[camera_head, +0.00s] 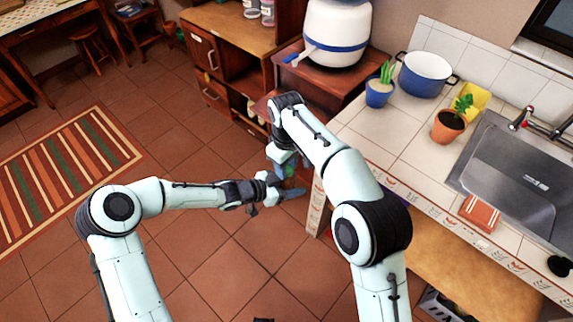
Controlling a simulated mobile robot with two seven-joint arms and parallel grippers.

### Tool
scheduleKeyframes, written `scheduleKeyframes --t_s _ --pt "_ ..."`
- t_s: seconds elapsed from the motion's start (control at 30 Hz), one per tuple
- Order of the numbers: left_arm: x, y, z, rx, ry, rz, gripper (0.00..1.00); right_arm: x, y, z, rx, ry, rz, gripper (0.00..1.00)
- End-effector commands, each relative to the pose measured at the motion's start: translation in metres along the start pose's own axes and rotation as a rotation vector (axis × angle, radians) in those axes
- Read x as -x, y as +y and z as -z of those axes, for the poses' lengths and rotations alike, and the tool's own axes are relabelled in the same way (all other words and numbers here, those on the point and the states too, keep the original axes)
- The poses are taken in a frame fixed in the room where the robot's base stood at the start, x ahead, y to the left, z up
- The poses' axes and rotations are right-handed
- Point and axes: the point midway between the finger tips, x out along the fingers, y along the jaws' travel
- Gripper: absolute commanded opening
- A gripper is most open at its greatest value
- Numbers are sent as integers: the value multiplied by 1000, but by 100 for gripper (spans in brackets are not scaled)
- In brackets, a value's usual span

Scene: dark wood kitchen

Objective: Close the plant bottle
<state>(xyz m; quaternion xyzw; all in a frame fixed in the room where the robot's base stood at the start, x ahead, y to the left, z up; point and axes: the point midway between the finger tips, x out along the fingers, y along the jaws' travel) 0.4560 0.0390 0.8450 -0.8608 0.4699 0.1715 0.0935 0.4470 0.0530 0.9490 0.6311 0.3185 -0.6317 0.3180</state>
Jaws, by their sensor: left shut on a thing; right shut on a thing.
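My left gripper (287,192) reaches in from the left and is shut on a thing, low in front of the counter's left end. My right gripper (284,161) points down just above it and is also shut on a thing.
The tiled counter (400,150) is close on the right, with a blue-white pot (425,75), potted plants (449,122) and a sink (520,180). A wooden cabinet (225,60) stands behind. Open tiled floor and a striped rug (65,175) lie left.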

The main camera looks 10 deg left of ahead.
Motion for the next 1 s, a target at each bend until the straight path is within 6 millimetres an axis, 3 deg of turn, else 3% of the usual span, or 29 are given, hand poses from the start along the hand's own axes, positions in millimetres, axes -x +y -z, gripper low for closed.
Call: scheduleKeyframes --t_s 0.03,0.07,0.13,0.57,1.0 --pt "0 0 0 0 1 0 0 0 0 0 0 1 -1 0" --pt "0 0 0 -1 1 0 0 0 0 0 0 1 -1 43" --pt "0 0 0 0 1 0 0 0 0 0 0 1 -1 66" --pt "0 0 0 0 1 0 0 6 0 1 9 2 -1 66" --pt "0 0 0 0 1 0 0 84 0 1 9 6 -2 66"
